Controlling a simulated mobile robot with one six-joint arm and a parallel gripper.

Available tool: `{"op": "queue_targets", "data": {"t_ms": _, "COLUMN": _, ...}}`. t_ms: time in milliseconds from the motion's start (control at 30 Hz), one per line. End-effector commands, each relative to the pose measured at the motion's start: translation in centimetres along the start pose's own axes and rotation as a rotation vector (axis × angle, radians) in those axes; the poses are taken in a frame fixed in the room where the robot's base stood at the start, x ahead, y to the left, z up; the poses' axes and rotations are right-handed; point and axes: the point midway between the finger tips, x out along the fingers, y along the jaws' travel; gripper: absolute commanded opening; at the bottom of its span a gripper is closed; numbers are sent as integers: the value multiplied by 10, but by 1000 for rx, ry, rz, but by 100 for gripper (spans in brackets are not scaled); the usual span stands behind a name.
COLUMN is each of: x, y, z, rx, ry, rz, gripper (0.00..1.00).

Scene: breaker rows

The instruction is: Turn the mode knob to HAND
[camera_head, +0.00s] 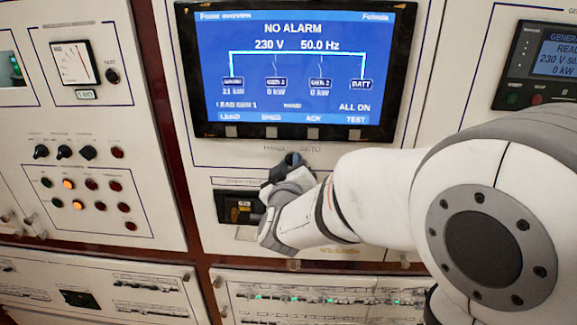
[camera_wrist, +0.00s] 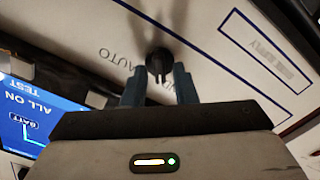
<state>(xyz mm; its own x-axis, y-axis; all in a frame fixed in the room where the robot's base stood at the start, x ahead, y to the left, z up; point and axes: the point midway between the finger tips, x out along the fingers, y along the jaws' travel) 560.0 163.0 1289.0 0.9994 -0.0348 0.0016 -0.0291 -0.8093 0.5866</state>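The black mode knob (camera_wrist: 158,62) is on the pale panel in the wrist view, with the upside-down word AUTO beside it and part of another label partly hidden by a finger. My gripper (camera_wrist: 159,82) is open. Its two blue-grey fingers stand on either side of the knob's near part, with gaps showing. In the head view my gripper (camera_head: 290,165) is just below the HAND and AUTO labels and hides the knob.
A blue display (camera_head: 295,65) above shows NO ALARM and a small word that looks like HAND. A dark recessed unit (camera_head: 238,208) is left of my wrist. Black selector knobs (camera_head: 64,152) and several lamps are on the left panel.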

Motion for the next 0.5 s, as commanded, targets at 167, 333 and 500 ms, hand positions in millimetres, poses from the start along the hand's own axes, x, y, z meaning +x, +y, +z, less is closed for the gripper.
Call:
{"op": "queue_targets", "data": {"t_ms": 167, "x": 0, "y": 0, "z": 0, "rx": 1, "ry": -1, "rz": -1, "gripper": 33}}
{"op": "queue_targets", "data": {"t_ms": 333, "x": -2, "y": 0, "z": 1, "rx": 1, "ry": -1, "rz": -1, "gripper": 33}}
{"op": "queue_targets", "data": {"t_ms": 500, "x": -19, "y": -2, "z": 1, "rx": 3, "ry": 2, "rz": -2, "gripper": 33}}
